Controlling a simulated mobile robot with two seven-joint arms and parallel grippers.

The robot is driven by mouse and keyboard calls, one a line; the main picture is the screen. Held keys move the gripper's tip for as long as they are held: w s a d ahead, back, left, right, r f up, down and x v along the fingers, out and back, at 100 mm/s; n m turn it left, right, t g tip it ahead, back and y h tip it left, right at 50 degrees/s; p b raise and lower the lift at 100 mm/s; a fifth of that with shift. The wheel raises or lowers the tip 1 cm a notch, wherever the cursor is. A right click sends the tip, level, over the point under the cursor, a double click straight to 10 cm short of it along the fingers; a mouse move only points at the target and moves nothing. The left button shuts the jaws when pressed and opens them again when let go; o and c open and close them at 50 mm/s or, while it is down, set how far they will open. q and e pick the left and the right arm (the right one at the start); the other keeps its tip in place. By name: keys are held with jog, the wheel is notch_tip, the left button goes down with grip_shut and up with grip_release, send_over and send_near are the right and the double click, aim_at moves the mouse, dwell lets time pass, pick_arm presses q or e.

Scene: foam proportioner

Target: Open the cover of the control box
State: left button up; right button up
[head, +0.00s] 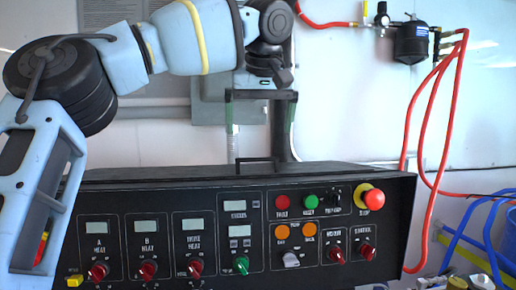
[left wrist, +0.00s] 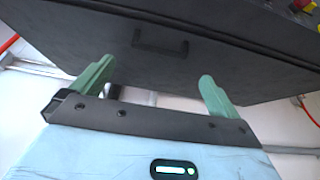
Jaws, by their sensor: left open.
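The black control box (head: 396,232) stands across the lower part of the head view, its front panel full of knobs, buttons and displays. Its dark cover (head: 340,170) lies shut along the top and also fills the upper part of the left wrist view (left wrist: 245,75). A black bar handle (head: 257,160) stands on the cover; it shows too in the left wrist view (left wrist: 160,44). My left gripper (head: 261,124) is open, with green fingers pointing down above and apart from the handle. In the left wrist view its fingers (left wrist: 157,70) are spread with nothing between them. My right gripper is out of view.
A grey wall box (head: 212,100) stands behind my left gripper. A red emergency button (head: 372,199) sits on the right of the panel. Red hoses (head: 408,130) hang at the right, with blue hoses (head: 470,240) lower down.

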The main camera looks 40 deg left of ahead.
pick_arm(q)
send_over(258, 174)
notch_tip(258, 174, down, 6)
jog(key=shift+s+d+r+p, duration=0.1)
jog(key=shift+s+r+p, duration=0.05)
jog(key=shift+r+p, duration=0.15)
jog(key=shift+w+f, duration=0.2)
jog(key=shift+f, duration=0.35)
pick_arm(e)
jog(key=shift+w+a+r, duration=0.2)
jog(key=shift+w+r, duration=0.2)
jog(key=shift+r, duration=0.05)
